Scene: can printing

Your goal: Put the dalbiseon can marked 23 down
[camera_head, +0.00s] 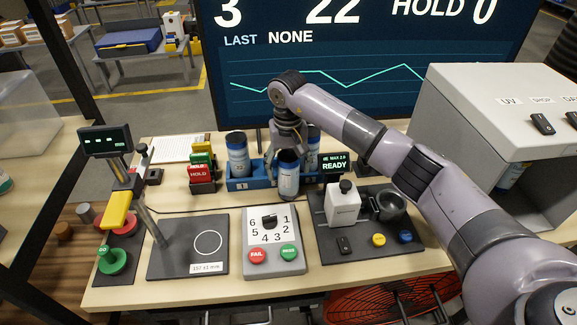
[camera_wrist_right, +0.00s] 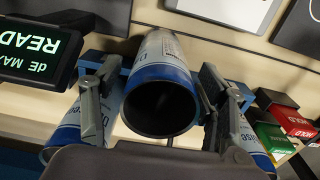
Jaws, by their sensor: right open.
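A blue and silver can (camera_head: 288,180) with a dark open top stands upright at the front edge of the blue rack (camera_head: 240,184); I cannot tell whether its base touches anything. My right gripper (camera_head: 289,150) is above and just behind it. In the right wrist view the can (camera_wrist_right: 165,62) is between the two spread fingers of the right gripper (camera_wrist_right: 158,108), with gaps at its sides. No number is readable on it. Two similar cans are in the rack, a left one (camera_head: 238,155) and a right one (camera_head: 313,150) partly hidden by the gripper. My left gripper is not in view.
Red, yellow and green hold blocks (camera_head: 201,172) stand left of the rack. In front are a dial panel (camera_head: 273,242), a grey plate with a circle (camera_head: 190,255) and a white device (camera_head: 344,205) on a dark mat. A large white cabinet (camera_head: 470,120) stands right.

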